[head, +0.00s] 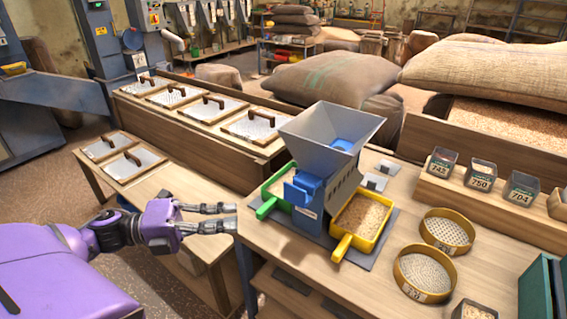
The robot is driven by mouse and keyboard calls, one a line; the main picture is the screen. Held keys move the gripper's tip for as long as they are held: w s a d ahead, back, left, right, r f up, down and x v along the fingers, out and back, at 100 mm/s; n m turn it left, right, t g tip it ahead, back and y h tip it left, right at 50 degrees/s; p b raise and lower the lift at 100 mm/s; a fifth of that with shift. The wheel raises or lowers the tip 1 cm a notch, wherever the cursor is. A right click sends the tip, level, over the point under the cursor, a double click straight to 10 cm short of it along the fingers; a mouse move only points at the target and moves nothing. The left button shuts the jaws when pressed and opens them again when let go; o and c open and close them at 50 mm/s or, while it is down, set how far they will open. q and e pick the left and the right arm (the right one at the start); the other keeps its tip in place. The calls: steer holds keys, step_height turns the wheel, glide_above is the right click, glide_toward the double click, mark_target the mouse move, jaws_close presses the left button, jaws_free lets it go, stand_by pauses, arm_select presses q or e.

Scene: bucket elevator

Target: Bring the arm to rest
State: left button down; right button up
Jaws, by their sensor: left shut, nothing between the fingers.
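My left gripper (230,217) is at the end of my purple left arm (80,255), which comes in from the lower left. The gripper points right and is shut, with nothing between its fingers. In the picture it shows over the gap between the low bench and the work table, left of the blue and grey machine (315,205). It appears clear of the machine, and I cannot tell its exact height. My right gripper is not in view.
The work table (300,262) bears the machine, a green-handled tray (267,207), a yellow tray of grain (364,215) and two round sieves (425,272). Labelled boxes (481,172) stand at right. Lidded bins (207,108) and sacks (330,76) lie behind.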

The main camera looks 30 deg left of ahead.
arm_select(q)
steer(key=w+a+f+n+t+y, duration=0.35)
steer(key=a+f+n+y, duration=0.25)
steer(key=f+n+y, duration=0.4)
steer(key=s+f+n+g+y+p, duration=0.1)
steer(key=s+f+n+y+p, duration=0.15)
steer(key=s+f+n, duration=0.45)
steer(key=s+d+f+n+g+y+p, duration=0.15)
steer(key=s+d+f+n+g, duration=0.25)
steer(key=s+d+f+n, duration=0.5)
steer(key=s+d+f, duration=0.2)
steer(key=s+d, duration=0.1)
steer(key=d, duration=0.3)
steer(key=s+d+f+n+g+p, duration=0.1)
steer(key=s+d+f, duration=0.1)
steer(key=d, duration=0.4)
steer(key=shift+s+n+h, duration=0.3)
steer(key=shift+s, duration=0.6)
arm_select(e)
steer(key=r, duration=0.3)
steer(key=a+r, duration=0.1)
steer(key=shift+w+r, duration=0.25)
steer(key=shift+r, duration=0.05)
arm_select(q)
steer(key=shift+f+g, duration=0.1)
steer(key=shift+g, duration=0.15)
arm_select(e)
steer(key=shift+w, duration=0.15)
